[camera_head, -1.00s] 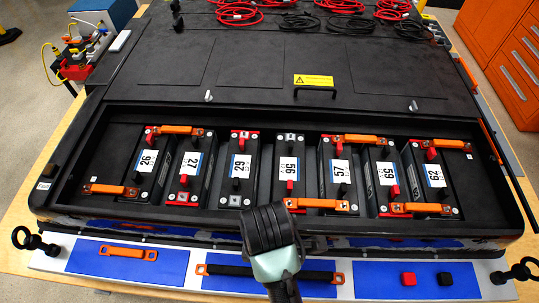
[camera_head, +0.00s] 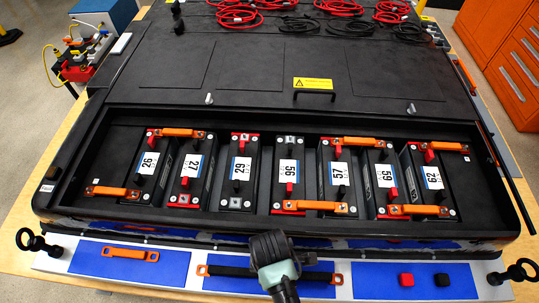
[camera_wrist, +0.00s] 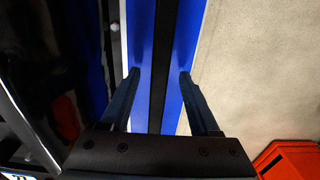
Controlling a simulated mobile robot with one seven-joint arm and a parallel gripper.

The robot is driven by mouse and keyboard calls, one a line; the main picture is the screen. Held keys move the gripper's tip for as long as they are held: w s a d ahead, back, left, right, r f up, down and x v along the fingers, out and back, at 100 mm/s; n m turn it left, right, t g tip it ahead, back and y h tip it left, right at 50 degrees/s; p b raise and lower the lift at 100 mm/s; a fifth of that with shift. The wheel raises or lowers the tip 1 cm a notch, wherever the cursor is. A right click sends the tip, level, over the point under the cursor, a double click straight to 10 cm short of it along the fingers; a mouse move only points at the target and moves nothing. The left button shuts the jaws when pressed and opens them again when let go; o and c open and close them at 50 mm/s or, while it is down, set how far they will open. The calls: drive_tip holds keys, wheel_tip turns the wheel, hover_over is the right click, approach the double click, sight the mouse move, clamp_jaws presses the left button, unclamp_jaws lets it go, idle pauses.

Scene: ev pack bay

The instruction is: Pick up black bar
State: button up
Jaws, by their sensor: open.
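The black bar (camera_head: 232,271) lies on the middle blue mat at the front edge, with an orange bracket at each end. My arm hides the middle of the bar in the head view. In the wrist view the bar (camera_wrist: 159,50) runs straight away from me over the blue mat (camera_wrist: 186,45). My gripper (camera_wrist: 158,74) is open, with one finger on each side of the bar and a gap between bar and fingers. The height of the fingertips over the mat is hard to tell.
The battery pack's front wall (camera_head: 180,231) rises just behind the bar. A black ring (camera_head: 30,241) stands at the left corner.

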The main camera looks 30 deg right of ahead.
clamp_jaws()
idle(0.3)
drive_tip(key=shift+r, duration=0.15)
wheel_tip(320, 180, up, 10)
drive_tip(key=b, duration=0.1)
idle(0.5)
